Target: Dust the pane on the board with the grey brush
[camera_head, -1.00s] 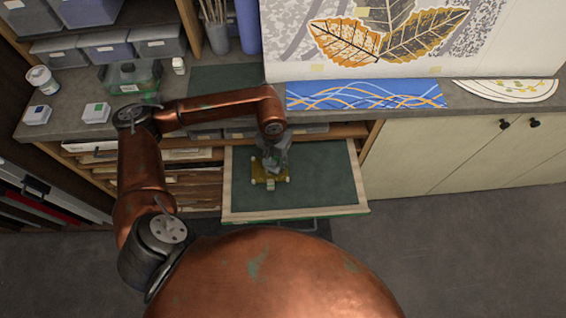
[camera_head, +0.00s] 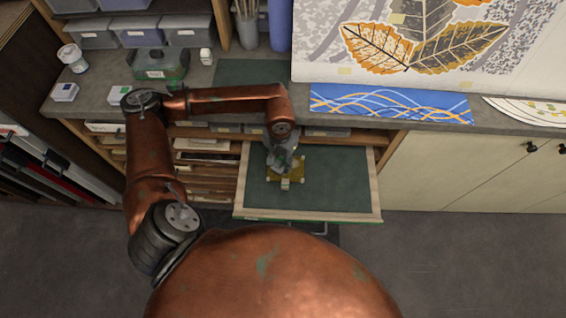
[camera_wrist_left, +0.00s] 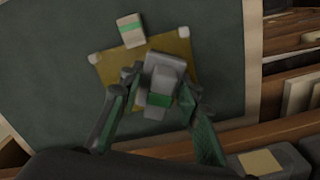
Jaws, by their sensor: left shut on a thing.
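The amber pane (camera_head: 297,171) lies on the dark green pull-out board (camera_head: 340,178), which has a pale wooden frame. The pane also shows in the left wrist view (camera_wrist_left: 113,68), with small whitish pieces at its corners. My left gripper (camera_head: 282,163) is over the pane. In the left wrist view its fingers (camera_wrist_left: 155,108) are shut on the grey brush (camera_wrist_left: 163,70), which has a green band. The brush hides part of the pane; I cannot tell whether it touches the glass. A cream block with a green band (camera_wrist_left: 130,30) sits at the pane's edge.
The grey counter (camera_head: 90,92) above the board carries a green container (camera_head: 163,66), small white boxes (camera_head: 64,92) and a blue patterned strip (camera_head: 390,102). Shelves with flat sheets (camera_head: 205,165) are left of the board. The board's right part is bare.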

